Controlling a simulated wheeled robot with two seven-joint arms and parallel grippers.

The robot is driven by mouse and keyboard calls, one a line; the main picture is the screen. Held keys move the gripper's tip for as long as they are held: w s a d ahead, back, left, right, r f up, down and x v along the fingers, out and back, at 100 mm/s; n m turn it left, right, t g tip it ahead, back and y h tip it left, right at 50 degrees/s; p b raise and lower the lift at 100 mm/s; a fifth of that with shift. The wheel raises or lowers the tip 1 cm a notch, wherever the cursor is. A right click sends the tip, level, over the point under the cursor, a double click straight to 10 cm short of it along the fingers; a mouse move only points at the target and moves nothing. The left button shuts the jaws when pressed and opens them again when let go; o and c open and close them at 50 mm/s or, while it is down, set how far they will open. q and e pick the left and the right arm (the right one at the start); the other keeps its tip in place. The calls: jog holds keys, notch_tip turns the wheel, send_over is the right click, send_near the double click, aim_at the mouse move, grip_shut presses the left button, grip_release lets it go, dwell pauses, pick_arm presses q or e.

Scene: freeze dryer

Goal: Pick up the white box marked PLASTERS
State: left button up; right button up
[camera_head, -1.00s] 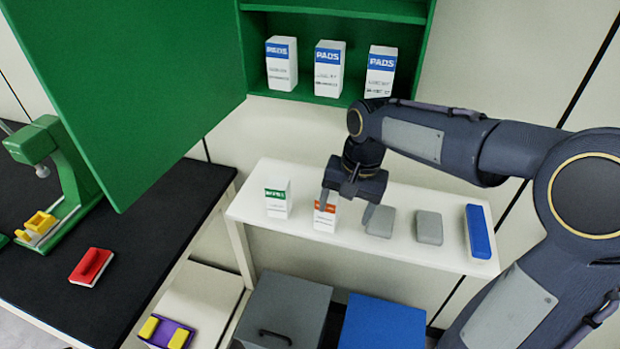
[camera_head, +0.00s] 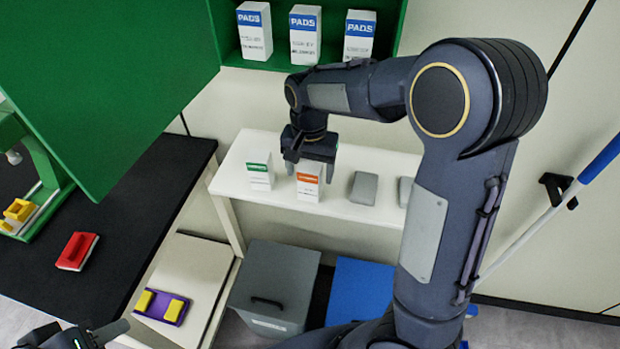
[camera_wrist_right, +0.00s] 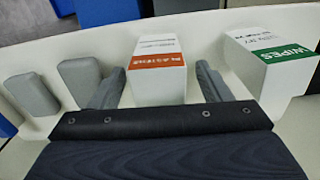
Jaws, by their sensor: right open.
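The white PLASTERS box (camera_head: 308,187), with an orange label, stands upright on the white shelf table. It also shows in the right wrist view (camera_wrist_right: 159,62), between and slightly beyond the fingers. My right gripper (camera_head: 310,168) is open just above the box in the head view, one finger to each side, and covers part of its top. In the right wrist view (camera_wrist_right: 161,88) a gap shows between each finger and the box; I cannot see contact. My left gripper (camera_head: 105,336) is partly in view at the bottom left; its jaws are not clear.
A white WIPES box (camera_head: 260,172) with a green label stands close to the left. Grey blocks (camera_head: 364,188) lie to the right on the white table (camera_head: 350,211). Several PADS boxes (camera_head: 304,35) stand in the green cabinet (camera_head: 400,22) above. A grey bin (camera_head: 275,285) stands below.

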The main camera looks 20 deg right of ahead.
notch_tip(320, 180, down, 3)
jog(key=shift+f, duration=0.2)
jog(key=shift+c, duration=0.3)
jog(key=c, duration=1)
jog(key=shift+r, duration=0.2)
